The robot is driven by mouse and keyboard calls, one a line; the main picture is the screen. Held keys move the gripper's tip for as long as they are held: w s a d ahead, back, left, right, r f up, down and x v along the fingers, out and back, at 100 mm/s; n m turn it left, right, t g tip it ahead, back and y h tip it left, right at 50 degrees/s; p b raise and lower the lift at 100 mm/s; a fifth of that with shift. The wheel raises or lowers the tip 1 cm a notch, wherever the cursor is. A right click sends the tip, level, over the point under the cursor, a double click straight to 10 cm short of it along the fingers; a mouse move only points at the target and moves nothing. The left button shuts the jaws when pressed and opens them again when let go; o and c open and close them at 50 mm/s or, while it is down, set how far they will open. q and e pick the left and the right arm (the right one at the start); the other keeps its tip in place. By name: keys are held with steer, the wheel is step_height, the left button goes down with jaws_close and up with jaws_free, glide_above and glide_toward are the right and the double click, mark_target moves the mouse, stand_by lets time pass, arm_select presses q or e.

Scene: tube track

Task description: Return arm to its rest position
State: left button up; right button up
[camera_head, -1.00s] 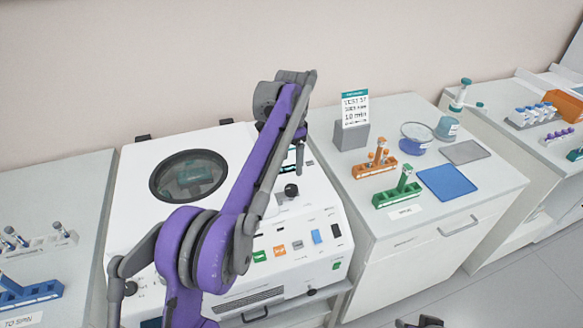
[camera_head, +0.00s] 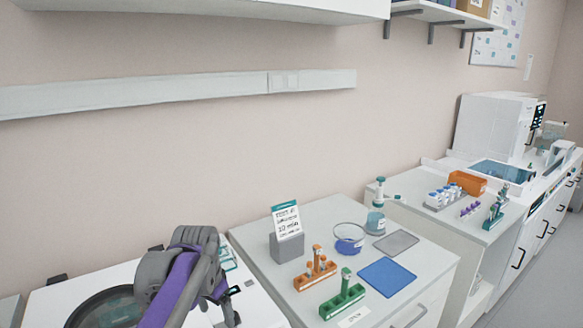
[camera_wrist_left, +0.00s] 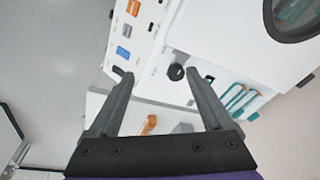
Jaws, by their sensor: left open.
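My left arm (camera_head: 178,285) is purple and grey and stands over the white machine (camera_head: 40,305) at the bottom left of the head view. My left gripper (camera_wrist_left: 158,76) is open in the left wrist view, with nothing between its two dark fingers. In the head view the gripper is small and partly hidden by the arm. My right gripper is not in view.
The wall above is clear up to a rail (camera_head: 180,92).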

arm_select(q)
steer(key=s+f+n+t, duration=0.1)
steer(key=s+f+n, duration=0.1)
steer(key=s+f, duration=0.4)
steer(key=s+f+n+t, duration=0.2)
steer(key=s+f, duration=0.4)
steer(key=s, duration=1.1)
steer(key=shift+a+f+n+t, duration=0.15)
steer(key=shift+f+n+t, duration=0.15)
steer(key=shift+n, duration=0.5)
